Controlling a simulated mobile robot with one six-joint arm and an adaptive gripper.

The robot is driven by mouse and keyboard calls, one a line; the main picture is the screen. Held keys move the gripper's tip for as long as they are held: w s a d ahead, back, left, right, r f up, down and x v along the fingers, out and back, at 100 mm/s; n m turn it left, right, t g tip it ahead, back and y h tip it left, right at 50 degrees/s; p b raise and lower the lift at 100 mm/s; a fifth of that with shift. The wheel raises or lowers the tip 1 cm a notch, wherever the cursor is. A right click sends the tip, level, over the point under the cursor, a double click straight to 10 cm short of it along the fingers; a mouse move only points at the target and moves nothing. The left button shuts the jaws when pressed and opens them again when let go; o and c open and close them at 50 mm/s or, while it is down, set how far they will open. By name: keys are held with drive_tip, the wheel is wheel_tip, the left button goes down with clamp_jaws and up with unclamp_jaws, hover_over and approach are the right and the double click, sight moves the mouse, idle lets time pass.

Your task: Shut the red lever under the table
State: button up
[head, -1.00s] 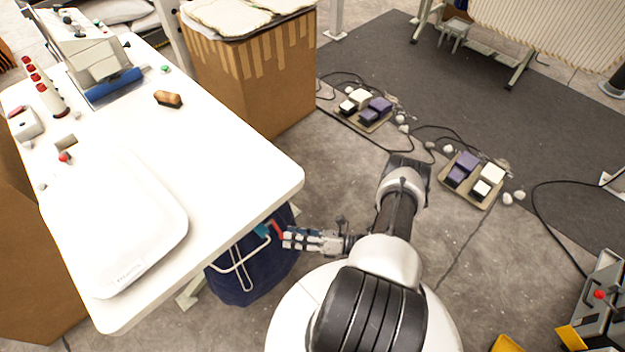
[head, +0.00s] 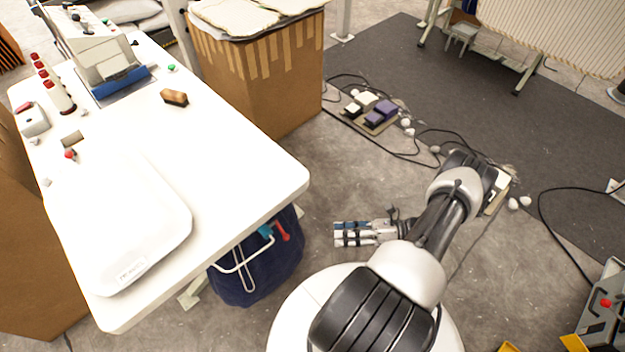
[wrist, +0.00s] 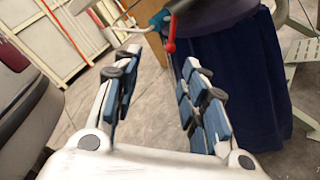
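The red lever (head: 283,231) sits on a teal valve body (head: 265,231) under the near right edge of the white table (head: 240,170), in front of a dark blue cloth bag. In the wrist view the red lever (wrist: 171,32) hangs downward from the teal fitting (wrist: 159,19), beyond my fingertips. My gripper (head: 336,234) is to the right of the lever, with a clear gap between them. In the wrist view my gripper (wrist: 160,64) has its two blue-padded fingers apart and nothing between them. Whether the valve is open or shut cannot be told.
A white bent rod (head: 240,265) hangs by the dark blue bag (head: 265,275) below the table. A cardboard box (head: 265,85) stands behind the table. Pedal units (head: 375,113) and cables lie on the floor. Bare floor lies between my gripper and the bag.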

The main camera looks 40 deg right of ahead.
drive_tip(key=w+a+r+n+g+h, duration=0.1)
drive_tip(key=w+r+n+g, duration=0.1)
drive_tip(key=r+n, duration=0.3)
drive_tip(key=w+a+r+n+g+h, duration=0.1)
drive_tip(key=r+n+g, duration=0.4)
drive_tip(key=r, duration=0.5)
drive_tip(key=w+a+r+n+g, duration=0.3)
drive_tip(key=w+r+n, duration=0.1)
drive_tip(key=r, duration=0.3)
drive_tip(key=shift+w+r+n+g+h, duration=0.3)
drive_tip(key=shift+w+r+n+h, duration=0.1)
drive_tip(key=shift+w, duration=0.2)
